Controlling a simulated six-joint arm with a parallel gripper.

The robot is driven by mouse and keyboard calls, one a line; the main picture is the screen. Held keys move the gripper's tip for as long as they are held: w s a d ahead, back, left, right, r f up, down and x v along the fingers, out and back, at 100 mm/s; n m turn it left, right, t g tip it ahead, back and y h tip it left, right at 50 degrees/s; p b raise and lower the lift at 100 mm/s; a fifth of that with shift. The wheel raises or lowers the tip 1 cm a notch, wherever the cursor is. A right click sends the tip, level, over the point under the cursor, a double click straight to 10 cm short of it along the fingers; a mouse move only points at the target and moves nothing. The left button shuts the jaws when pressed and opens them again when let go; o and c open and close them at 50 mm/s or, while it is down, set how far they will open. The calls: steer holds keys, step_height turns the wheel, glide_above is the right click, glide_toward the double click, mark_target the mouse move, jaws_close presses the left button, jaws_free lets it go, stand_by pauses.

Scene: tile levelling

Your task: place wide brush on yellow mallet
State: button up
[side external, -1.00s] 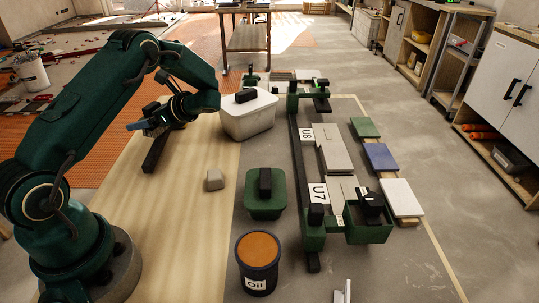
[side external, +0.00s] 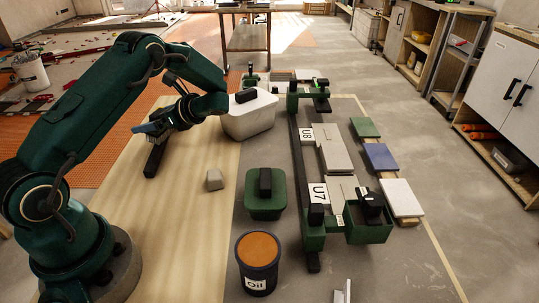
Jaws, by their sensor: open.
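My gripper (side external: 152,129) is at the left, above the far left part of the pale wooden board. It is open, with its fingers pointing left. A bluish piece shows at its end; I cannot tell whether this is part of the gripper or a thing behind it. A long dark bar (side external: 154,160) lies just below the gripper in the picture, its far end partly hidden. I cannot tell whether it is the wide brush. I cannot make out a yellow mallet.
A green lidded box (side external: 265,204) and an oil tub (side external: 257,277) stand nearer. The board's near part is clear.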

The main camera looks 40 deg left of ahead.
steer(key=v, duration=1)
steer(key=s+d+r+n+t+h, duration=0.2)
steer(key=s+d+r, duration=0.1)
steer(key=r, duration=0.3)
steer(key=s+d+r+n+t+h, duration=0.1)
steer(key=s+d+r+t+h, duration=0.15)
steer(key=r, duration=0.25)
steer(key=s+d+f+n+t+h, duration=0.2)
steer(key=s+d+n+t+h, duration=0.1)
steer(key=d, duration=0.5)
steer(key=s+d+f+n+t+h, duration=0.2)
steer(key=s+d+n+t+h, duration=0.1)
steer(key=s+d+n+h, duration=0.2)
steer(key=d+n, duration=0.2)
steer(key=shift+d, duration=0.35)
steer(key=shift+t, duration=0.25)
